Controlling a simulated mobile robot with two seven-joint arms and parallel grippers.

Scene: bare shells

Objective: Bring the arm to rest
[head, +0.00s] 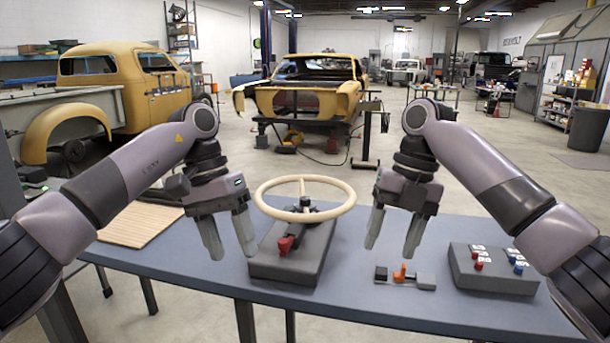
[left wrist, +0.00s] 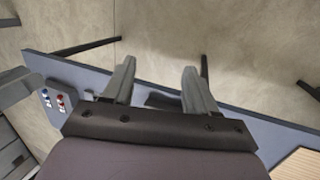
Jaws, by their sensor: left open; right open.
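My left gripper (head: 230,238) is open and empty above the table, to the left of the steering wheel unit. Its two fingers also show apart in the left wrist view (left wrist: 160,85), with nothing between them. My right gripper (head: 393,235) is open and empty above the table, to the right of the cream steering wheel (head: 335,205). Both arms reach in from the sides with their grippers pointing down. Neither gripper appears to touch anything.
On the blue-grey table (head: 205,268) stand a dark box (head: 282,262) with a red lever, a small block with an orange switch (head: 402,274), and a grey switch box (head: 490,278). A slatted wooden board (head: 140,224) lies at left. Yellow car bodies stand beyond.

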